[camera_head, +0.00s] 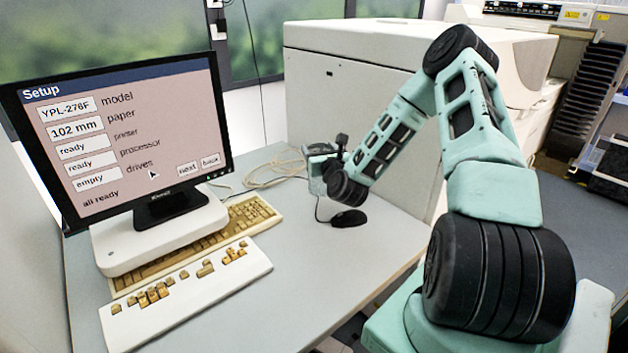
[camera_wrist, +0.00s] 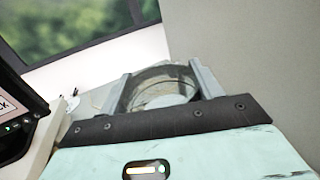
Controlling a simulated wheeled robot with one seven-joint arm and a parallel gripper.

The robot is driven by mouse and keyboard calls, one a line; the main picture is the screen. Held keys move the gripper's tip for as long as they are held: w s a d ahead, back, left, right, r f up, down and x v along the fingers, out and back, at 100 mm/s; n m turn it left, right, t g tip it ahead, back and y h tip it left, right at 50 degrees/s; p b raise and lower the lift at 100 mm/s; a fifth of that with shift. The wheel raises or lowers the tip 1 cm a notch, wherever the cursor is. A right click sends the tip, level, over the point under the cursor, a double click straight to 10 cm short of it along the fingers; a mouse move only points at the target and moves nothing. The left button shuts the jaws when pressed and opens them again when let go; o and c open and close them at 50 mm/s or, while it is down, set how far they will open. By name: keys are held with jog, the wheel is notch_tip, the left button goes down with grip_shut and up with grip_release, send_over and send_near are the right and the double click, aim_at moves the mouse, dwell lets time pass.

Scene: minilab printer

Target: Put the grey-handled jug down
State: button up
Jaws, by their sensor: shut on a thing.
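In the wrist view, my gripper (camera_wrist: 158,70) has its two grey fingers on either side of a round, clear vessel, which I take to be the jug (camera_wrist: 163,92). The fingers are shut on it. I look across its round rim and see a pale surface through it. Its grey handle cannot be made out. In the head view, my gripper (camera_head: 322,152) is over the far part of the grey desk (camera_head: 330,262), near the large cabinet. The jug is not clearly visible there, and I cannot tell whether it touches the desk.
A black mouse (camera_head: 348,218) lies below my wrist, with loose cables (camera_head: 272,172) behind. A monitor (camera_head: 125,135), a yellowed keyboard (camera_head: 250,213) and a white keyboard (camera_head: 190,295) fill the left. A large grey cabinet (camera_head: 345,95) stands behind. The front middle of the desk is clear.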

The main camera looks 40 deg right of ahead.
jog(key=shift+f, duration=3)
jog(key=shift+f, duration=0.2)
jog(key=o, duration=1.7)
jog(key=shift+r, duration=0.1)
